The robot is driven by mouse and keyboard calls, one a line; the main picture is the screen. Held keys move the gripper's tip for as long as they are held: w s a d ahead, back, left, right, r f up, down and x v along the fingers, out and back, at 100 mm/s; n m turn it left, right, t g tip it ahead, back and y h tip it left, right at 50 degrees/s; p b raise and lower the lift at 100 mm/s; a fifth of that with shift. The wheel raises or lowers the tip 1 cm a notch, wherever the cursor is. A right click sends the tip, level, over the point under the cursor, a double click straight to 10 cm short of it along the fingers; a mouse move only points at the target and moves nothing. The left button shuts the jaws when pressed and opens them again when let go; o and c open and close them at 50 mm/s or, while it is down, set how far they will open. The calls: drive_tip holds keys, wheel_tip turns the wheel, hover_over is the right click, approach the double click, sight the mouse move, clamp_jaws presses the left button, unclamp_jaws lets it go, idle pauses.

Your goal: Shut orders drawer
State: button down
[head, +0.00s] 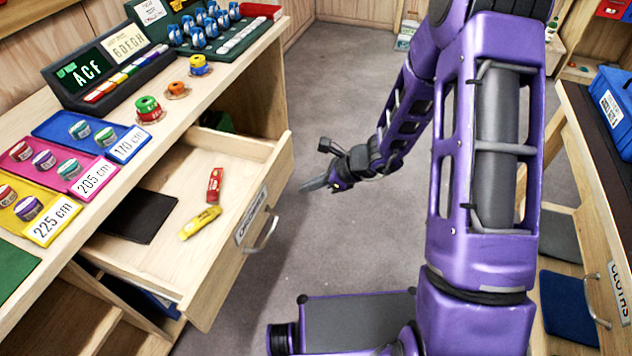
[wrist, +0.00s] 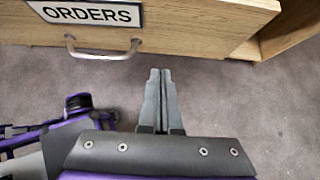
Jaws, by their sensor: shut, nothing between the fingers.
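The orders drawer (head: 206,276) is pulled well out of the wooden counter on the left. It has a label reading ORDERS and a metal bar handle (head: 262,236) on its front. A red item (head: 214,185), a yellow item (head: 200,222) and a dark flat piece (head: 140,215) lie inside. My gripper (head: 306,187) is shut and empty, in front of the drawer and apart from it. In the wrist view the shut fingers (wrist: 160,72) point toward the drawer front (wrist: 200,22), to the right of the handle (wrist: 103,50).
Tapes and coloured mats with length cards (head: 85,160) cover the counter top. Grey carpet (head: 335,85) is clear between the two sides.

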sight(273, 190)
drive_tip(key=w+a+f, duration=0.1)
drive_tip(key=a, duration=0.1)
drive_tip(key=a+f, duration=0.1)
drive_tip(key=a, duration=0.1)
drive_tip(key=w+a+f, duration=0.1)
drive_tip(key=a, duration=0.1)
drive_tip(key=shift+w+a+f+b, duration=0.1)
drive_tip(key=shift+w+a+b, duration=0.05)
drive_tip(key=shift+w+b, duration=0.15)
drive_tip(key=shift+w+a, duration=0.1)
drive_tip(key=shift+a, duration=0.05)
